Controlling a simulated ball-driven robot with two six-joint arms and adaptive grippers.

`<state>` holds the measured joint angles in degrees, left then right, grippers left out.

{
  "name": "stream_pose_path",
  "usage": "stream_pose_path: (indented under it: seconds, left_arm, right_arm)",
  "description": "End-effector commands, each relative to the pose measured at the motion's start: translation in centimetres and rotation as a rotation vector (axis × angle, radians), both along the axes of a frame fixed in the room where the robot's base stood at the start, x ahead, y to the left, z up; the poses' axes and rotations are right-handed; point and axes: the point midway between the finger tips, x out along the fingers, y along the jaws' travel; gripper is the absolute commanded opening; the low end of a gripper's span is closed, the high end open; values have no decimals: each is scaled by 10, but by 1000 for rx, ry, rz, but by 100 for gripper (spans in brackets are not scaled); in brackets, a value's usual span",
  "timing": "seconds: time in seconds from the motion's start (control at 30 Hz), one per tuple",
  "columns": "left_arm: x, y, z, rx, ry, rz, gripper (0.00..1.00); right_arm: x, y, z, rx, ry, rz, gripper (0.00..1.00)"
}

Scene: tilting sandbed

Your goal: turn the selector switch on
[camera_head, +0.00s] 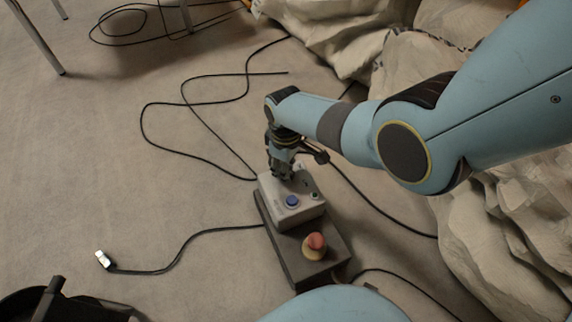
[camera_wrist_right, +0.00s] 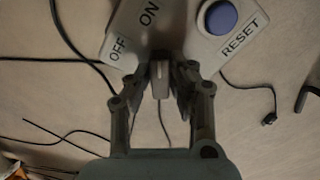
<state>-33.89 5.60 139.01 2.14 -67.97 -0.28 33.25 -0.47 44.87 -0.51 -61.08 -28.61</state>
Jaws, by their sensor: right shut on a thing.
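The control box (camera_head: 281,203) is light grey and sits on a dark base on the floor. It has a blue button (camera_head: 292,201), which also shows in the right wrist view (camera_wrist_right: 220,17) beside the word RESET. The words OFF and ON are printed near the selector switch (camera_wrist_right: 159,75), whose pale handle sits between the fingers of my right gripper (camera_wrist_right: 160,80). My right gripper (camera_head: 283,176) is shut on that handle at the far part of the box. The fingers partly hide the switch, so I cannot tell which label it points to. My left gripper is not in view.
A red mushroom button (camera_head: 315,243) stands on the near end of the dark base (camera_head: 333,257). Black cables (camera_head: 187,231) lie across the floor. Pale sacks (camera_head: 425,55) fill the right side. A dark object (camera_head: 55,302) is at the lower left.

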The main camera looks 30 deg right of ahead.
Motion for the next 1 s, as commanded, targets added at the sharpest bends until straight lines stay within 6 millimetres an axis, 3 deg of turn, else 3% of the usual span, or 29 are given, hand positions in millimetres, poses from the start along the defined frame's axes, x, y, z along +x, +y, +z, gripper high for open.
stream_pose_path:
  seconds: [0.3, 0.8, 0.83, 1.0]
  left_arm:
    - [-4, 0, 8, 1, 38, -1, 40]
    - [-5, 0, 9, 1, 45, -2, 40]
    - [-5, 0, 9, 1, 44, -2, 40]
    - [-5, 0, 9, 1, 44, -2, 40]
  right_arm:
    - [0, 0, 0, 0, 0, -107, 0]
    - [0, 0, 0, 1, 0, -127, 0]
    - [0, 0, 0, 1, 0, -127, 21]
    - [0, 0, 0, 0, 0, -126, 42]
